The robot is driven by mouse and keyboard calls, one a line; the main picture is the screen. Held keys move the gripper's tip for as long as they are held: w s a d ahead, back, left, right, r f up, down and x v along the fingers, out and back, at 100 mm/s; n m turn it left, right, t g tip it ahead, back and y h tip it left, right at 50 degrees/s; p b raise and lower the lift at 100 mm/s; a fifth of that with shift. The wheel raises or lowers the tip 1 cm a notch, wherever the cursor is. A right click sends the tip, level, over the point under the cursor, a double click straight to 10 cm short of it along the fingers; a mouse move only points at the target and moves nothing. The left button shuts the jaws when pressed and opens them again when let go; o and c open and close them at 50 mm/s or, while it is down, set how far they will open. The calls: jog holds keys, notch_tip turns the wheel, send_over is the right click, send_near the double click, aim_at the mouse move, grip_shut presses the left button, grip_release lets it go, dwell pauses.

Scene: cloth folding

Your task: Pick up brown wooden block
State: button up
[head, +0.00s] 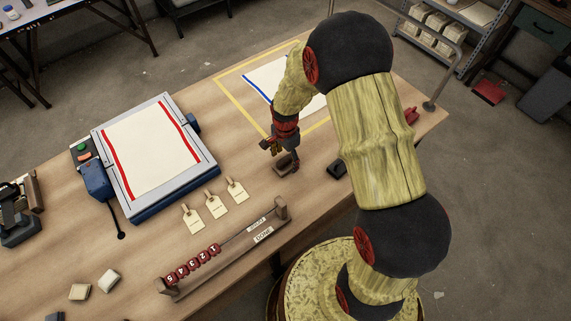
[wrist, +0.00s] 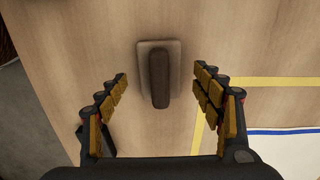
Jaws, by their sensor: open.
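The brown wooden block (wrist: 160,78) shows in the wrist view, a dark brown bar on a wider, paler brown base. It lies on the wooden table between the fingers of my gripper (wrist: 158,80). The fingers are open, with a gap on both sides of the block, and do not touch it. In the head view the block (head: 284,165) is small and partly hidden by my gripper (head: 279,152), which is just above it.
A white cloth with a blue stripe (head: 257,86) lies inside yellow tape lines behind my arm. A press with a red-striped cloth (head: 150,150), several tags (head: 214,205) and a bead rack (head: 225,255) stand to the left. A dark object (head: 336,170) lies right of the block.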

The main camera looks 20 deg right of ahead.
notch_tip(320, 180, down, 2)
jog(key=shift+f, duration=0.15)
jog(key=shift+c, duration=0.2)
jog(key=c, duration=1.4)
